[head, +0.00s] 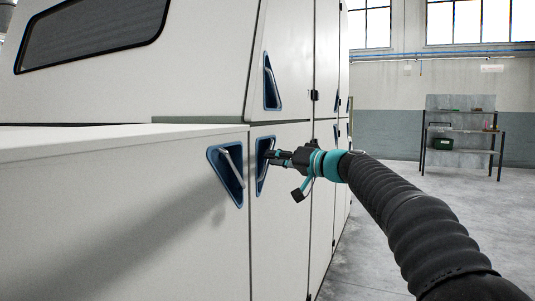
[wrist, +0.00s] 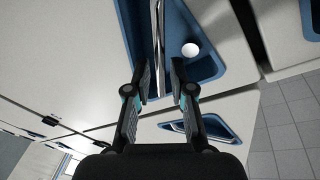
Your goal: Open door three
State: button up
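A large white machine has several doors with blue recessed handles. No door numbers are readable, so I cannot tell which is door three. In the head view my gripper (head: 270,155) is at the blue recess (head: 262,178) of a lower door (head: 283,225), and partly hides it. In the wrist view my gripper (wrist: 161,78) is open, its two fingers on either side of a thin metal handle bar (wrist: 158,40). I see gaps between bar and fingers. A white round spot (wrist: 190,49) shows inside the blue recess (wrist: 207,67). The door looks closed.
Another blue handle recess (head: 226,175) is on the white panel to the left, and one (head: 271,82) is on the door above. A black latch (head: 314,95) sits at the door edge. A shelf rack (head: 462,134) stands far right. The floor (head: 400,182) at right is clear.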

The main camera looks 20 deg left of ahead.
jog(key=shift+p+x, duration=0.3)
jog(key=shift+x, duration=1.15)
grip_shut()
jog(key=shift+d, duration=0.15)
